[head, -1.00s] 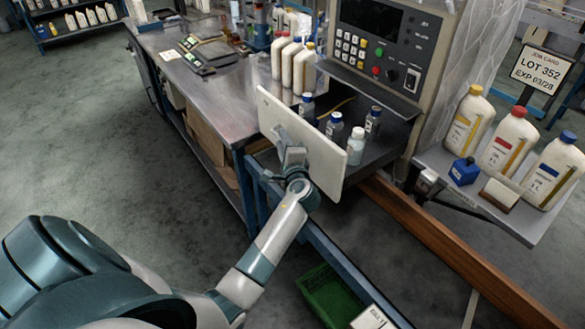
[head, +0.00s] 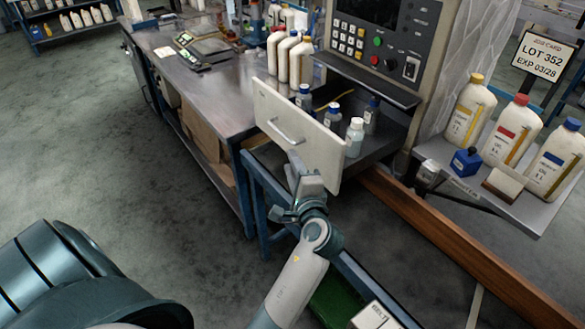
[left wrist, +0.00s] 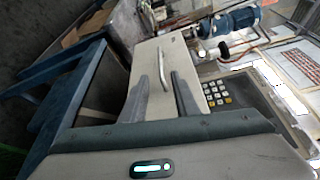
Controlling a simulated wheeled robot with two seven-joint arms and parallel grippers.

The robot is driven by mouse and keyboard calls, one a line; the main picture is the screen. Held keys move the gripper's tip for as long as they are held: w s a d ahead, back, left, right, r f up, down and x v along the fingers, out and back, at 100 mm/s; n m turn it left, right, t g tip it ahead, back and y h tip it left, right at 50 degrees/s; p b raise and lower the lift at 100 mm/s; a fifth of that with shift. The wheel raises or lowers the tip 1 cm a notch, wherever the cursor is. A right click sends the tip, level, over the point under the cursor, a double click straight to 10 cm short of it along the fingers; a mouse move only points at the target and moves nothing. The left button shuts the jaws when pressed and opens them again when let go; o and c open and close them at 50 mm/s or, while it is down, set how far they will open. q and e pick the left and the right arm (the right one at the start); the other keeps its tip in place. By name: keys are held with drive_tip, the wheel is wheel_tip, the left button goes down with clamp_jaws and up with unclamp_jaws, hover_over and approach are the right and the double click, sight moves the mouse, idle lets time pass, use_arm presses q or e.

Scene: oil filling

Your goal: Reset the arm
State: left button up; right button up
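My left gripper (head: 304,180) is in front of the pulled-out drawer, below and apart from its handle in the head view. The drawer has a cream front (head: 310,140) and a metal bar handle (head: 286,132). In the left wrist view, the two fingers (left wrist: 163,95) are spread with nothing held between them, and the handle (left wrist: 165,68) shows beyond the tips. My right gripper is not in view.
A control panel (head: 378,40) stands behind the drawer. Large white bottles (head: 302,62) are on the metal bench (head: 225,92). A side shelf (head: 535,215) holds several big bottles and a small blue bottle. A green crate (head: 335,300) is low under my arm. Floor at left is clear.

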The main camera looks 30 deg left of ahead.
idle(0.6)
use_arm(q)
drive_tip(key=s+d+f+n+g+h, duration=0.1)
drive_tip(key=s+f+n+g+h, duration=0.2)
drive_tip(key=s+f, duration=0.65)
drive_tip(key=s+d+f+n+g+h, duration=0.25)
drive_tip(key=s+d+f+h, duration=0.3)
drive_tip(key=s, duration=0.55)
drive_tip(key=s+d+f+n+g+h, duration=0.25)
drive_tip(key=s+d+f+h, duration=0.3)
drive_tip(key=s, duration=0.55)
wheel_tip(320, 180, down, 29)
drive_tip(key=d+y, duration=0.1)
drive_tip(key=s+a+f+g, duration=0.2)
drive_tip(key=s+a+f, duration=0.1)
drive_tip(key=s+f, duration=1.5)
drive_tip(key=shift+s+f+b, duration=0.2)
drive_tip(key=shift+s+b, duration=0.2)
drive_tip(key=shift+s, duration=0.2)
